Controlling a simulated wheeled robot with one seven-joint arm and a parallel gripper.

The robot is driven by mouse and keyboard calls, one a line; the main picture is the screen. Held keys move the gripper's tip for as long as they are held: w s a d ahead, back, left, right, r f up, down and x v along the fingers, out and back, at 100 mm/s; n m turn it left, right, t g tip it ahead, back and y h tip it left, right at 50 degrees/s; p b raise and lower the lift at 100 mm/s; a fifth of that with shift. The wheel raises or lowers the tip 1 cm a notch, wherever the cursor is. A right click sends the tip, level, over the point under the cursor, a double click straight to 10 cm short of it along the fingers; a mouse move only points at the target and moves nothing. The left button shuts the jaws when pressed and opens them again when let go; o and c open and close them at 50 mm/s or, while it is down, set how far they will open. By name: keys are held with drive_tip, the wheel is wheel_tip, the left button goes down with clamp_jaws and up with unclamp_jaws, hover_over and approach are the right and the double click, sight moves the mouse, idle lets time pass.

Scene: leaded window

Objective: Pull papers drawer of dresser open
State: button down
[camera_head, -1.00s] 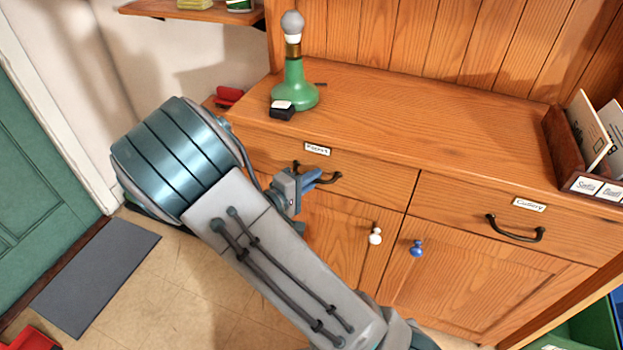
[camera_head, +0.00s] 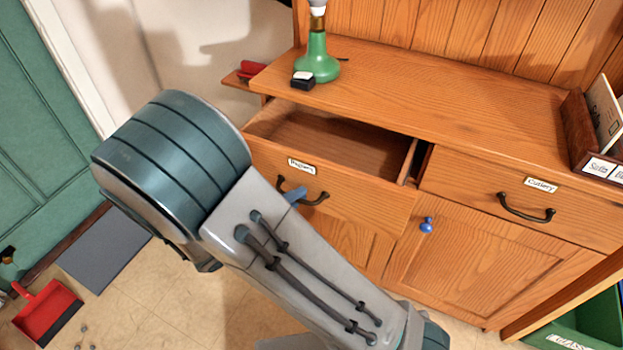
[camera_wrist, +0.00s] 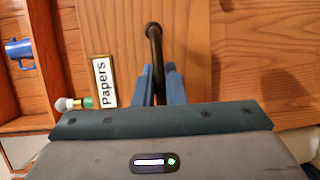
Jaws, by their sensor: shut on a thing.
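The wooden dresser (camera_head: 460,85) fills the right of the head view. Its papers drawer (camera_head: 350,212) stands well out from the front, and its inside shows as bare wood where visible. A white label (camera_head: 301,167) sits above the drawer's dark curved handle (camera_head: 318,199); in the wrist view the label (camera_wrist: 104,82) reads "Papers". My gripper (camera_wrist: 160,78) is shut on the handle (camera_wrist: 153,40), with a blue finger on each side of it. In the head view my arm hides most of the gripper; only a blue fingertip (camera_head: 295,195) shows.
The cutlery drawer (camera_head: 520,197) beside it is shut. A green lamp (camera_head: 317,62) and a letter rack (camera_head: 590,125) stand on the dresser top. A red dustpan (camera_head: 48,312) and grey mat (camera_head: 108,250) lie on the floor at left. A green crate (camera_head: 590,325) is at lower right.

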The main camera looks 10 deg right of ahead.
drive_tip(key=s+a, duration=0.1)
drive_tip(key=s, duration=0.1)
drive_tip(key=s+a, duration=0.2)
drive_tip(key=shift+s+a, duration=0.2)
drive_tip(key=shift+s, duration=0.05)
drive_tip(key=c, duration=1.5)
unclamp_jaws()
drive_tip(key=p+v, duration=0.1)
drive_tip(key=v, duration=1.2)
drive_tip(key=shift+s+a, duration=0.3)
drive_tip(key=d+r+m+g+y+p, duration=0.2)
drive_tip(key=d+r+y+p, duration=0.2)
drive_tip(key=d+r, duration=0.4)
drive_tip(key=d+r+m+g+y+p, duration=0.2)
drive_tip(key=d+r+y+p, duration=0.3)
drive_tip(key=d+r+p, duration=0.2)
drive_tip(key=d+r+m+g+y+p, duration=0.1)
drive_tip(key=d+r+y+p, duration=0.4)
drive_tip(key=d+r, duration=0.5)
drive_tip(key=shift+s+d+r+m+g+p, duration=0.1)
drive_tip(key=shift+s+r+m+g+p, duration=0.15)
drive_tip(key=shift+m, duration=0.2)
drive_tip(key=shift+s+d+r+m+g+p, duration=0.15)
drive_tip(key=shift+r+m+p, duration=0.15)
drive_tip(key=shift+m, duration=0.15)
